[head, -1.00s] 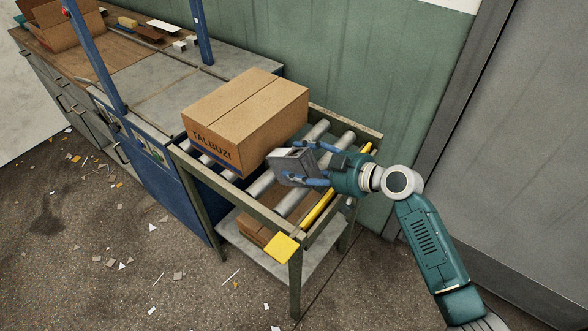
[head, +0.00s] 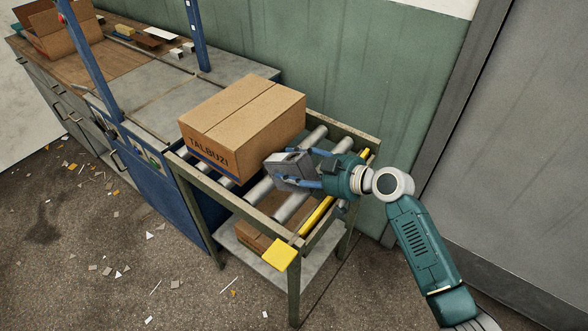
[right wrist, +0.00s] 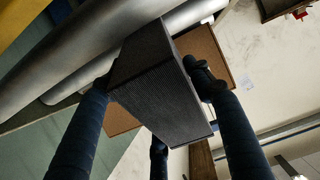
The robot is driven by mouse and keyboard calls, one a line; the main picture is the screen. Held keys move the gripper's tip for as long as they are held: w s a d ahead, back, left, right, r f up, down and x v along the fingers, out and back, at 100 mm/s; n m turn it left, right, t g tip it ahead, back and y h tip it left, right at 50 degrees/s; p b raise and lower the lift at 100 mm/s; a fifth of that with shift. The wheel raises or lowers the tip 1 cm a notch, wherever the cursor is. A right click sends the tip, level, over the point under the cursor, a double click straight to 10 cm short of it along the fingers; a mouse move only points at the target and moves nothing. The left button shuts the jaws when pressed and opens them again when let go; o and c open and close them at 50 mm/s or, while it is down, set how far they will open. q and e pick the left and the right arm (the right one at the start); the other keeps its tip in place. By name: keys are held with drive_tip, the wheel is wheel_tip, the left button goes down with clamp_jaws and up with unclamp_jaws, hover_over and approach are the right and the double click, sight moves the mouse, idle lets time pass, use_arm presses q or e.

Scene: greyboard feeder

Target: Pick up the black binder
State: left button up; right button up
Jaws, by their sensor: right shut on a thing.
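The black binder (head: 289,168) looks dark grey in the head view. It is in my right gripper (head: 312,168), over the rollers and just right of the large cardboard box. In the right wrist view, the binder (right wrist: 162,85) is a dark, ribbed block between the blue fingers of my right gripper (right wrist: 160,100). The right gripper is shut on it. The head view does not clearly show whether the binder touches the rollers. My left gripper is in neither view.
A large cardboard box (head: 262,112) stands on the roller stand (head: 264,217), left of the binder. A smaller box (head: 256,238) lies on the shelf below. A yellow plate (head: 279,255) sits at the stand's front corner. A blue workbench (head: 165,185) adjoins on the left. Scraps litter the floor.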

wheel_tip(320, 180, up, 19)
drive_tip(key=s+d+f, duration=0.7)
drive_tip(key=s+d, duration=0.2)
drive_tip(key=d, duration=0.3)
drive_tip(key=s+d, duration=0.7)
drive_tip(key=s, duration=0.5)
drive_tip(key=shift+s+f, duration=0.3)
drive_tip(key=shift+f, duration=0.1)
